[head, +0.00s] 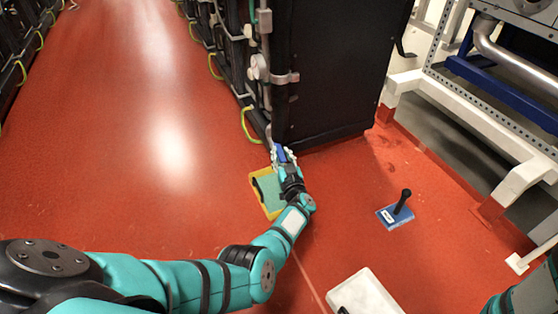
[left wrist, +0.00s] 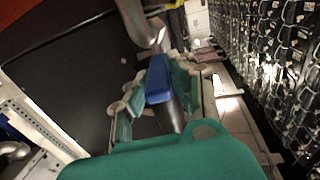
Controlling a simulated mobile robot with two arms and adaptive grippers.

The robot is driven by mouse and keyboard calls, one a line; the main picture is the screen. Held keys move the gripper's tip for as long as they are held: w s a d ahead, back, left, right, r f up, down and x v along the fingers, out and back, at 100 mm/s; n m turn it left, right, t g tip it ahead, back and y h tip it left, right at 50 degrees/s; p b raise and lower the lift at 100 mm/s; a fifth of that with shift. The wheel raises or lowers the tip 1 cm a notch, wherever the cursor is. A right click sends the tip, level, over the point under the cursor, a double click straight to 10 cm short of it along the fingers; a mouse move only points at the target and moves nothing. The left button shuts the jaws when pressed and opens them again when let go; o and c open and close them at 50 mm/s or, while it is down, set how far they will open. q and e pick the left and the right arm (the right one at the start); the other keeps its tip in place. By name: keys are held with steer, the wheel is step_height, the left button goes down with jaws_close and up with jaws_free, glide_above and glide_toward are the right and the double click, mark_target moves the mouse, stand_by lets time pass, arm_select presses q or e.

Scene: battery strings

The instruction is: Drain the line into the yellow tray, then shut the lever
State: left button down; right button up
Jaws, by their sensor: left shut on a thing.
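My left gripper (head: 281,154) is down at the base of the dark cabinet, shut on a blue lever handle (head: 279,152). In the left wrist view the blue handle (left wrist: 158,80) lies between the gripper's fingers, close to the end of a grey pipe (left wrist: 139,24). The yellow tray (head: 272,213) is on the red floor just below my left gripper, and my wrist covers part of it. Its inside looks green and dark; I cannot tell whether liquid is in it. No flow shows from the pipe. My right gripper is not in view.
A blue plate (head: 386,216) with an upright black handle (head: 403,200) is on the floor to the right. A white tray (head: 372,290) is at the bottom. The black cabinet (head: 335,70) and a white frame (head: 465,125) bound the space; the left aisle floor is clear.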

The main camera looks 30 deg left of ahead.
arm_select(q)
steer(key=shift+w, duration=0.1)
steer(key=c, duration=1.2)
jaws_free()
steer(key=shift+o, duration=0.2)
